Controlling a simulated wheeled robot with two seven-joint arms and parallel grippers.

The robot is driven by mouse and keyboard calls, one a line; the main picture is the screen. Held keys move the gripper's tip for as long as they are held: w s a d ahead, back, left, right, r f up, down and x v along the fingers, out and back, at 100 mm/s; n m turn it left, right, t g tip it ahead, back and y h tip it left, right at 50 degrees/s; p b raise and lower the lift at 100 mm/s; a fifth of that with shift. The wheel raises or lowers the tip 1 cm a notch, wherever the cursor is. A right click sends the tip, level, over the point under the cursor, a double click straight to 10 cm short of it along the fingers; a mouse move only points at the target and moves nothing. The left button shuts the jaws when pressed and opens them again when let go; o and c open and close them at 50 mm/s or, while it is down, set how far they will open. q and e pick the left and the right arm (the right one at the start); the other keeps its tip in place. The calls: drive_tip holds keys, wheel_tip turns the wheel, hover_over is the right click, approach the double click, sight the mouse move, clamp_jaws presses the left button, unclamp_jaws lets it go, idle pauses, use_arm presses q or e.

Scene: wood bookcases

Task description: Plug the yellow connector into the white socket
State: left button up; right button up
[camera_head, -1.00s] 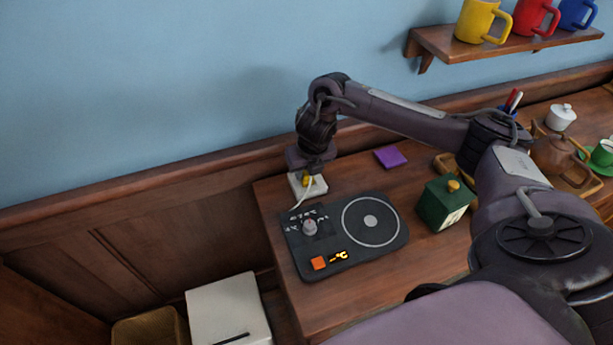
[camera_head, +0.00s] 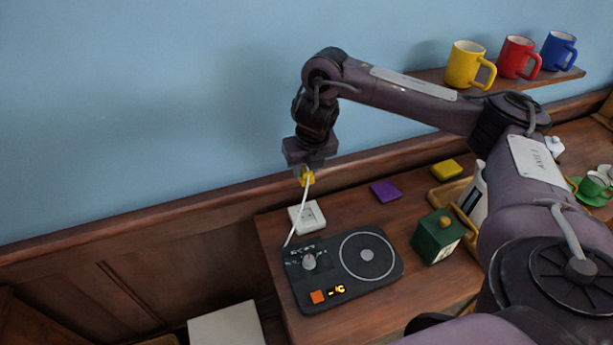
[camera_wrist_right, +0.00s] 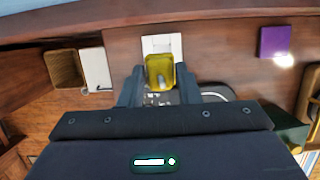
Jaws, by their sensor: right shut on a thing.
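The yellow connector (camera_head: 307,177) is held in my right gripper (camera_head: 306,174), which is shut on it above the desk's back left corner. A white cable runs down from the connector toward the black hotplate-like device. The white socket (camera_head: 308,217) lies on the desk just below, apart from the connector, with its top face showing. In the right wrist view the connector (camera_wrist_right: 160,71) sits between the two fingers (camera_wrist_right: 160,85), and the socket (camera_wrist_right: 161,44) shows just beyond it, partly hidden. My left gripper is not in view.
The black device (camera_head: 345,268) with a round plate lies in front of the socket. A purple pad (camera_head: 385,192), a yellow pad (camera_head: 446,169) and a green box (camera_head: 437,236) stand to the right. Mugs sit on a wall shelf (camera_head: 431,76). A wall rises behind the desk.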

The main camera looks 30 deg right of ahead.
sight(308, 184)
drive_tip(key=shift+r+p, duration=0.95)
drive_tip(key=shift+r, duration=1.85)
drive_tip(key=shift+w+a+f, duration=0.15)
drive_tip(key=shift+a+f, duration=0.05)
drive_tip(key=shift+f, duration=0.2)
drive_tip(key=f, duration=1.2)
drive_tip(key=shift+d+f+b, duration=0.2)
drive_tip(key=shift+d+b, duration=0.1)
drive_tip(key=shift+f+b, duration=2.55)
drive_tip(key=shift+f, duration=0.35)
